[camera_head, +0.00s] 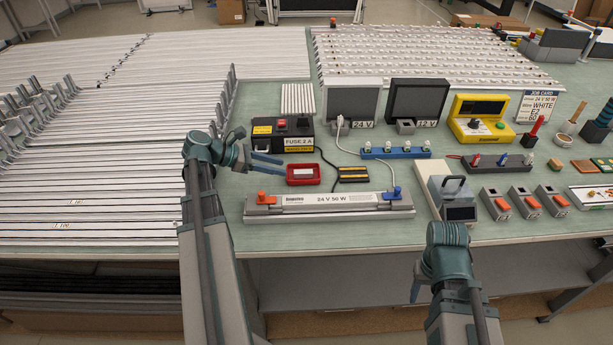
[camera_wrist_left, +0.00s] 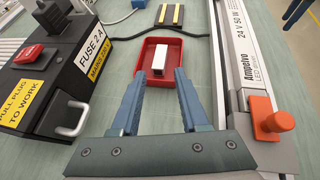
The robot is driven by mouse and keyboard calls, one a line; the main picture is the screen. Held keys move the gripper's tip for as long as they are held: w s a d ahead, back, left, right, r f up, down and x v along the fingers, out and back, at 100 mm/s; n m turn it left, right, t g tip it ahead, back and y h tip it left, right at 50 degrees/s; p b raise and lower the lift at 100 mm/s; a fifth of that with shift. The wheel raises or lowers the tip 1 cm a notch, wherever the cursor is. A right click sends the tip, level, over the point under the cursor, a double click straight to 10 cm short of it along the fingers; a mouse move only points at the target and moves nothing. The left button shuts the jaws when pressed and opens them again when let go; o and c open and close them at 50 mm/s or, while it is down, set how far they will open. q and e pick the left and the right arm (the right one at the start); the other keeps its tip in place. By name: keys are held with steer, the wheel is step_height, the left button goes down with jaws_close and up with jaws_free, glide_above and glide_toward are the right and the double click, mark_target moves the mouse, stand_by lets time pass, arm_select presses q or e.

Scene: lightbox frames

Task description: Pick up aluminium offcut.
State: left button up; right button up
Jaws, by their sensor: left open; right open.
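The aluminium offcut (camera_wrist_left: 158,60), a small pale block, stands in a shallow red tray (camera_wrist_left: 176,46) in the left wrist view. In the head view the red tray (camera_head: 318,174) lies on the green bench, with the pale offcut (camera_head: 303,171) inside it. My left gripper (camera_head: 283,168) is open and empty at the tray's left side. In the left wrist view its two blue fingers (camera_wrist_left: 160,76) point at the tray, and the offcut shows beyond the gap between their tips. My right gripper (camera_head: 416,289) is in front of the bench edge, partly hidden by its wrist, with nothing seen in it.
A black fuse box (camera_head: 283,136) stands behind my left gripper. A long 24 V lamp driver fixture (camera_head: 330,202) with orange and blue clamps lies in front of the tray. A black-and-yellow block (camera_head: 353,174) sits right of the tray. Long metal profiles (camera_head: 90,190) fill the left.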

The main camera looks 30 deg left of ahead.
mark_target(303, 172)
arm_select(q)
steer(key=shift+b+x, duration=1.65)
steer(key=shift+x, duration=2.1)
steer(key=shift+d+r, duration=0.1)
steer(key=shift+r, duration=0.1)
jaws_close()
